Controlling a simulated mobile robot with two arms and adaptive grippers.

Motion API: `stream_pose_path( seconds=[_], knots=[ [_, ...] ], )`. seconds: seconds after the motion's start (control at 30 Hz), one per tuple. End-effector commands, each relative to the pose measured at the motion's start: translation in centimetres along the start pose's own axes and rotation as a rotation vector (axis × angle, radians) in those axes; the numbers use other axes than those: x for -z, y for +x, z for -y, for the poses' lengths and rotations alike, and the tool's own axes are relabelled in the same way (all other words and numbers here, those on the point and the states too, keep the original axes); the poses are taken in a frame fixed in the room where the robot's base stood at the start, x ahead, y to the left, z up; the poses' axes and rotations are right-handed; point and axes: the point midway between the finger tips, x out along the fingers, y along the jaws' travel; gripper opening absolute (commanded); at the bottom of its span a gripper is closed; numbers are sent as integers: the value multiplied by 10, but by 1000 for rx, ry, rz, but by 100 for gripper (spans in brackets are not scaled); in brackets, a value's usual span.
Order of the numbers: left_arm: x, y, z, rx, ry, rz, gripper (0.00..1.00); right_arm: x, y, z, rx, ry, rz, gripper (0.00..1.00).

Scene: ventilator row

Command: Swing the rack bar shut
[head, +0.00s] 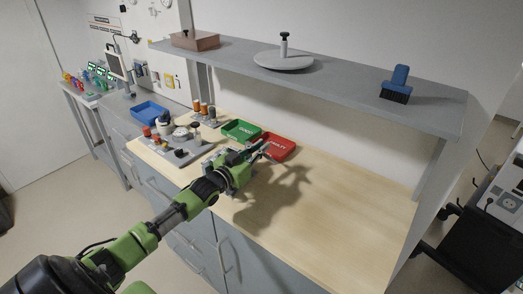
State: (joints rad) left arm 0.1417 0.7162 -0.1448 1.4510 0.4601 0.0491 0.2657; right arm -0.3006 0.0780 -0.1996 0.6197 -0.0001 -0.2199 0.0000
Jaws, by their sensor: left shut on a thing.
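My left gripper (258,151) reaches in from the lower left, over the wooden worktop and just in front of the red bin. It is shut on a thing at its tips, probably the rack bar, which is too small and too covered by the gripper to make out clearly. A small grey fixture (211,160), perhaps part of the rack, shows just behind my left wrist. Most of it is hidden by the arm. How far the bar is swung cannot be told. My right gripper is not in view.
A red bin (275,147) and a green bin (241,130) stand behind the gripper. A grey board (180,153) with several small parts lies to the left. A shelf (340,82) overhangs the worktop's back. The worktop's right part (340,205) is clear.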

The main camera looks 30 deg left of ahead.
Motion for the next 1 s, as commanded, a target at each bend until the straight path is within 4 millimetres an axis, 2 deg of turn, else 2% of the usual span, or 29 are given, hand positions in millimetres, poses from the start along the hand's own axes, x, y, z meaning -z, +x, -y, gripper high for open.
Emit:
stream_pose_path(
  seconds=[0.3,0.33,0.4,0.77,0.87,1.0],
  knots=[
    [2,0,1,-1,0,-1,0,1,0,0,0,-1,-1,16],
    [2,0,1,-1,0,-1,16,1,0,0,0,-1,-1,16],
    [1,0,1,-1,0,0,28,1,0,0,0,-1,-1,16],
    [-1,-2,0,-1,-1,4,28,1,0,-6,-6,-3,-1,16],
    [-2,-8,0,-2,-1,4,28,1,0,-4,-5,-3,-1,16],
    [-2,-26,0,-2,0,6,28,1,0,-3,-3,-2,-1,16]
  ],
)
